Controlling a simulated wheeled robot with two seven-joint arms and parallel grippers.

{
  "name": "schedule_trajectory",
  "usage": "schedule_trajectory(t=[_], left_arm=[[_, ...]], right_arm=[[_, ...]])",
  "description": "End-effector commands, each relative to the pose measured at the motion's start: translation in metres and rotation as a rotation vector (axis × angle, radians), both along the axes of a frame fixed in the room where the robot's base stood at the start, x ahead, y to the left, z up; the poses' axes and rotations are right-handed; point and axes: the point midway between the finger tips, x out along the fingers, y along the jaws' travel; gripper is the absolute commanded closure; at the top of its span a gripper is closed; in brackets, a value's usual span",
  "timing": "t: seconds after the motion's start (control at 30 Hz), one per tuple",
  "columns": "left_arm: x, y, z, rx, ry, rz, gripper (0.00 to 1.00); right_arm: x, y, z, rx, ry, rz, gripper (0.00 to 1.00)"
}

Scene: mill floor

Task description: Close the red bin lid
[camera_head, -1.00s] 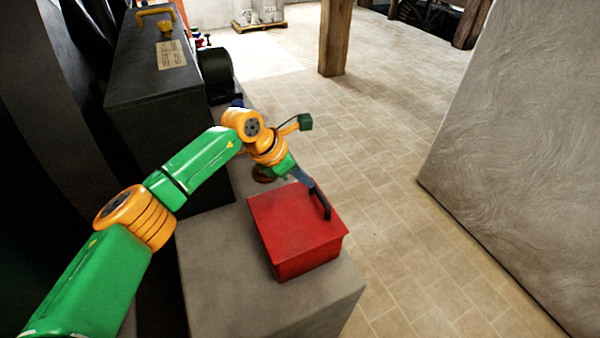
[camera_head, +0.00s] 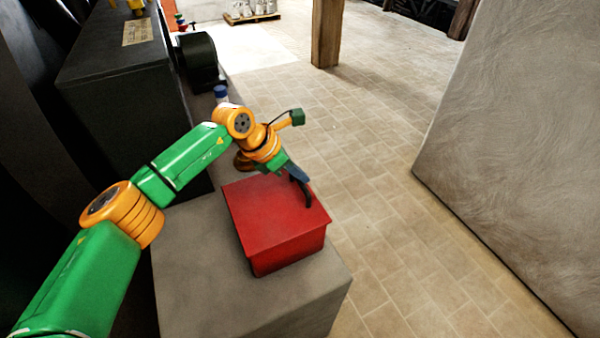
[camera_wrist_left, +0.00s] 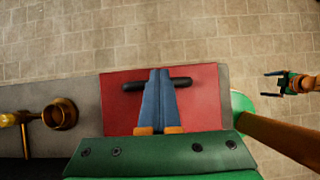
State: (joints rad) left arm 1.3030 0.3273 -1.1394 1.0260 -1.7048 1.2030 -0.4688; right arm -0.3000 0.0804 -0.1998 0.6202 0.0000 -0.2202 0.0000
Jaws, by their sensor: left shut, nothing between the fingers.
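The red bin (camera_head: 285,250) stands on a grey block. Its red lid (camera_head: 265,205) lies flat over the top, with no clear gap visible. A black handle (camera_head: 307,197) is on the lid's right side. My left gripper (camera_head: 300,177) is over the lid at the handle, fingers shut with nothing between them. In the left wrist view the shut fingers (camera_wrist_left: 160,75) cross in front of the handle (camera_wrist_left: 182,82), over the red lid (camera_wrist_left: 205,110); I cannot tell whether they touch it. My right gripper (camera_wrist_left: 274,84) shows at the right there, fingers apart and empty.
The grey block (camera_head: 190,270) has bare room left of and in front of the bin. A brass fitting (camera_wrist_left: 60,114) sits beside the bin. A dark cabinet (camera_head: 120,95) stands behind at left. Tiled floor (camera_head: 380,200) is open to the right, up to a pale wall (camera_head: 510,150).

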Motion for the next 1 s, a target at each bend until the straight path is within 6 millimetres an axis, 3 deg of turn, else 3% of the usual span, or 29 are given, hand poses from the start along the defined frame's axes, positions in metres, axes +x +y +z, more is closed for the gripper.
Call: schedule_trajectory(t=[0.27, 0.37, 0.53, 0.6, 0.7, 0.83, 1.0], left_arm=[[0.000, 0.001, -0.001, 0.003, 0.003, 0.000, 1.00], [0.000, 0.002, 0.008, 0.003, 0.002, 0.001, 1.00], [0.000, 0.009, 0.048, 0.002, -0.002, 0.002, 1.00], [-0.001, 0.012, 0.056, 0.002, -0.007, 0.000, 1.00], [-0.004, 0.017, 0.085, 0.002, -0.007, 0.001, 1.00], [-0.007, 0.022, 0.117, 0.000, -0.004, 0.001, 1.00], [-0.009, 0.026, 0.136, 0.002, -0.001, 0.000, 1.00]], right_arm=[[0.000, 0.000, 0.000, 0.000, 0.000, 0.000, 0.00], [0.000, 0.000, 0.007, 0.000, 0.000, 0.000, 0.00], [0.000, 0.000, 0.035, 0.000, 0.000, 0.000, 0.00], [0.000, 0.000, 0.019, 0.000, 0.000, 0.000, 0.00], [0.000, 0.000, 0.010, 0.000, 0.000, 0.000, 0.00], [0.000, 0.000, 0.006, 0.000, 0.000, 0.000, 0.00], [0.000, 0.000, 0.006, 0.001, 0.000, 0.000, 0.00]])
